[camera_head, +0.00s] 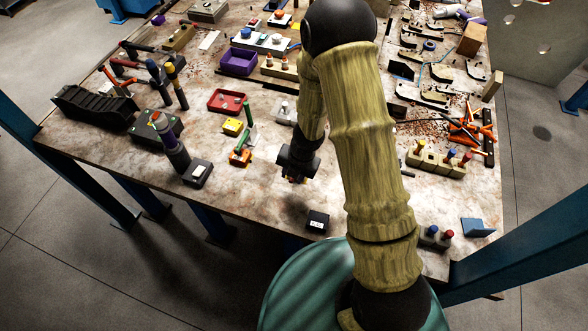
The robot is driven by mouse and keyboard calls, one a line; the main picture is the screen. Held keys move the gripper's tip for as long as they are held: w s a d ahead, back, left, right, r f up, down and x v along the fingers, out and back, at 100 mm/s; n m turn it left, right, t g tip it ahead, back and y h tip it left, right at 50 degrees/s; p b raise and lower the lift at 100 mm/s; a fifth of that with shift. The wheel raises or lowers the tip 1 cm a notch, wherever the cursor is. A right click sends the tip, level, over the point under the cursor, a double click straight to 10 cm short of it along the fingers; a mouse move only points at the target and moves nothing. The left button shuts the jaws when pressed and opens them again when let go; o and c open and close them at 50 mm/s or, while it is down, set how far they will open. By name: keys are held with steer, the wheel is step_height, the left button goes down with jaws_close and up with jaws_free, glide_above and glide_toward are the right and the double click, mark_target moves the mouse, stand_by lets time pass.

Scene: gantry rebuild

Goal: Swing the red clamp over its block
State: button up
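My gripper (295,177) hangs over the front middle of the table, left of my arm. It is small and dark here, and I cannot tell whether its fingers are open. I cannot single out the red clamp for certain. Red-handled tools (123,63) lie at the far left of the table. A dark reddish lever lies beside a tan block (178,38) at the back left. An orange-red piece (240,158) with a green upright handle stands left of my gripper, apart from it. My arm hides part of the table's middle.
A red tray (228,111), a purple bin (239,72) and a black rack (93,116) stand on the left of the crowded table (250,196). A small black box (317,221) lies near the front edge. Orange clamp-like parts (470,126) lie at the right.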

steer(key=s+d+r+p, duration=0.1)
steer(key=d+r+p, duration=0.2)
steer(key=r+p, duration=0.8)
step_height(320, 180, up, 6)
steer(key=shift+s+r, duration=0.1)
steer(key=shift+s, duration=0.05)
stand_by(0.4)
steer(key=s+d+r+m+h+b, duration=0.1)
steer(key=s+d+r+m+b, duration=0.2)
steer(key=m, duration=1.2)
steer(key=s+d+r+m+t+h+b, duration=0.1)
steer(key=s+d+r+m+b, duration=0.2)
steer(key=m, duration=1.3)
steer(key=s+d+b, duration=0.2)
steer(key=s+b, duration=0.1)
steer(key=shift+d+r+t, duration=0.15)
steer(key=shift+d+t, duration=0.15)
steer(key=shift+d, duration=0.1)
steer(key=shift+w, duration=0.15)
